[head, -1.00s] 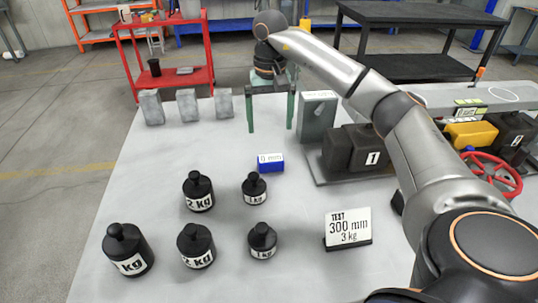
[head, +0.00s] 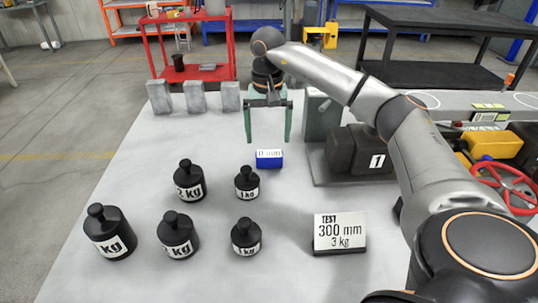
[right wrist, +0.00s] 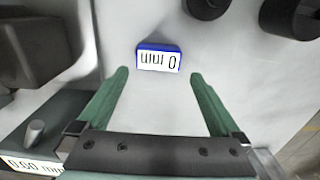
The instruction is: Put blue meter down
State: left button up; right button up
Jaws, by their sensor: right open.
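The blue meter (head: 269,158) is a small blue block with a white "0 mm" label. It stands on the light grey table in the head view, and it also shows in the right wrist view (right wrist: 159,57). My right gripper (head: 267,141) has green fingers, spread apart and empty. In the head view it hangs behind the meter. In the right wrist view its fingertips (right wrist: 157,72) point toward the meter, which lies just beyond them and apart from both. My left gripper is not in view.
Several black weights (head: 178,235) stand at the front left. A "TEST 300 mm 3 kg" sign (head: 340,232) stands front right. A dark block marked 1 (head: 350,150) and a grey-green post (head: 318,118) are right of the meter. Grey blocks (head: 195,97) stand at the back left.

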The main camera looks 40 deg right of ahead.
aim_at(269, 153)
jog(key=f, duration=0.4)
jog(key=f+b, duration=0.1)
jog(key=f, duration=0.1)
jog(key=shift+s, duration=0.3)
jog(key=shift+f, duration=0.2)
jog(key=shift+c, duration=0.2)
jog(key=c, duration=0.4)
jog(key=shift+r, duration=0.1)
jog(key=c, duration=1)
jog(key=shift+r, duration=0.15)
